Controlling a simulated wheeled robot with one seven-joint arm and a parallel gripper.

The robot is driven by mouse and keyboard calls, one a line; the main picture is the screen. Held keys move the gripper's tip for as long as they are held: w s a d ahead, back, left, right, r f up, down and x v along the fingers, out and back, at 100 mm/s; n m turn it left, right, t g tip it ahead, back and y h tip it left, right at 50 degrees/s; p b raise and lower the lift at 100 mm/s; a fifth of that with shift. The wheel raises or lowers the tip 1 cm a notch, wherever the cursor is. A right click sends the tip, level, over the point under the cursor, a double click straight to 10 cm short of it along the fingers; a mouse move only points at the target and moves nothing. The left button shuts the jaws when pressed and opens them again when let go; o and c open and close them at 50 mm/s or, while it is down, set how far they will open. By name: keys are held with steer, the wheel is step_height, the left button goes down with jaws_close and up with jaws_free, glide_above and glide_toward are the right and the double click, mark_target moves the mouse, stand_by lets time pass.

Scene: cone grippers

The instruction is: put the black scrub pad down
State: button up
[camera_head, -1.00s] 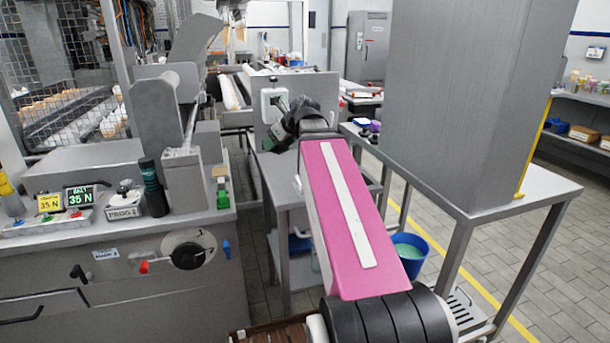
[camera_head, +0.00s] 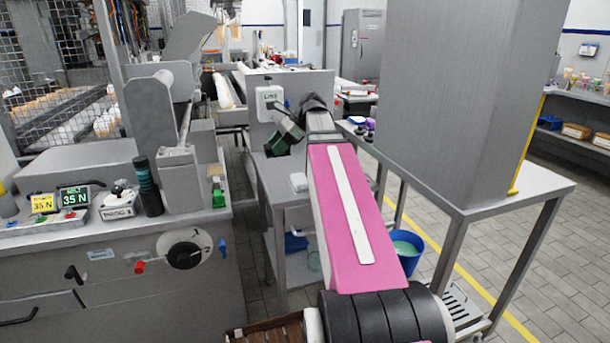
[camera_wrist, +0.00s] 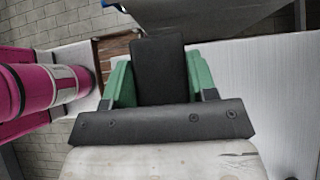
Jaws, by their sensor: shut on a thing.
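The black scrub pad (camera_wrist: 160,70) is a dark flat block in the wrist view. My gripper (camera_wrist: 158,84) has its green fingers on either side of the pad and is shut on it. In the head view my gripper (camera_head: 285,138) is at the end of my pink arm, above the far part of a small grey steel table (camera_head: 280,190). The pad cannot be clearly told apart from the dark gripper there. Whether the pad touches any surface cannot be told.
A small white block (camera_head: 298,182) lies on the steel table beside my arm. A white box (camera_head: 270,103) is fixed to a grey panel behind the gripper. A large grey column (camera_head: 455,100) stands to the right. A blue bucket (camera_head: 407,253) is below.

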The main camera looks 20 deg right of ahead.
steer(key=w+d+f, duration=0.1)
steer(key=d+f, duration=0.1)
steer(key=d, duration=0.1)
steer(key=w+d+f, duration=0.1)
steer(key=d+f, duration=0.1)
steer(key=d, duration=0.2)
steer(key=w+d+f, duration=0.2)
steer(key=d+f, duration=0.1)
steer(key=d, duration=0.1)
steer(key=shift+f, duration=1.85)
steer(key=o, duration=1)
steer(key=shift+f, duration=0.15)
steer(key=shift+c, duration=0.2)
